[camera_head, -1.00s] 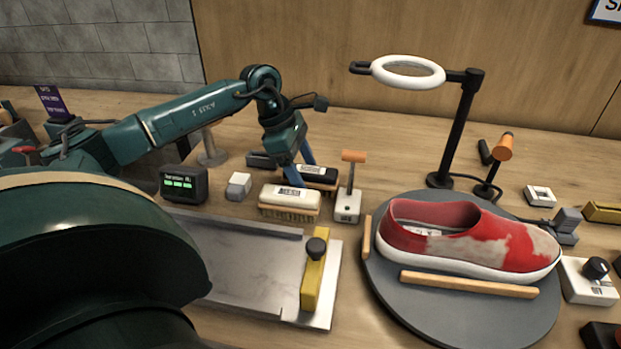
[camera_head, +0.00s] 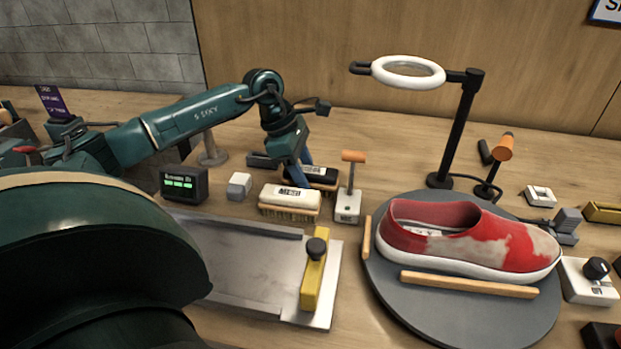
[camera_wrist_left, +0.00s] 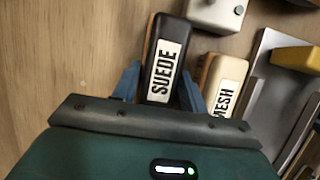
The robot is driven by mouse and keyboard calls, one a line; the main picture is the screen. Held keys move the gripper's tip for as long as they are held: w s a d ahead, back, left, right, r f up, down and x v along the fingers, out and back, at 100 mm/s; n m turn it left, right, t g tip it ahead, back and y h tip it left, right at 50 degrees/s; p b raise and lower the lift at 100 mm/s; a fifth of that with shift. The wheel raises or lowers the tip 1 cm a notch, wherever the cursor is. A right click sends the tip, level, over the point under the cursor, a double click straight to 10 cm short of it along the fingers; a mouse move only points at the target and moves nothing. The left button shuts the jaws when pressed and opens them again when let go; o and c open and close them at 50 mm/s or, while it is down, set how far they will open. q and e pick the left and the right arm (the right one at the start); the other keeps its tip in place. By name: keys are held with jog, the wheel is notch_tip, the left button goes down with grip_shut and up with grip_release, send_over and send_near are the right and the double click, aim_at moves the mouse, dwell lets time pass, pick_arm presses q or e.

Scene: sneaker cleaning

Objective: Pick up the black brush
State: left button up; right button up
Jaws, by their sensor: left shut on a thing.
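The black brush (camera_head: 318,174) has a white label and sits on the table behind the cream brush. In the left wrist view the black brush (camera_wrist_left: 167,60) reads "SUEDE" and lies between the two blue fingers. My left gripper (camera_head: 304,172) reaches down onto it from above and is shut on it; the head view hides part of the fingers. The cream brush (camera_head: 290,198), labelled "MESH" in the left wrist view (camera_wrist_left: 224,88), lies just beside it, close to one finger. My right gripper does not show.
A white block with an orange-topped lever (camera_head: 348,205) stands just right of the brushes. A metal tray (camera_head: 235,255) with a yellow bar lies in front. A red sneaker (camera_head: 470,240) sits on a grey turntable (camera_head: 450,315) at right, near a ring lamp (camera_head: 408,72).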

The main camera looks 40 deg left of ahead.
pick_arm(q)
jog(key=shift+r, duration=0.45)
jog(key=shift+a+r, duration=0.15)
jog(key=shift+a, duration=0.05)
jog(key=a, duration=0.1)
jog(key=s+a, duration=0.1)
jog(key=a+b, duration=0.1)
jog(key=shift+s+a+r, duration=0.2)
jog(key=shift+s+r, duration=0.2)
notch_tip(320, 180, up, 13)
jog(key=p, duration=0.2)
jog(key=shift+d, duration=0.1)
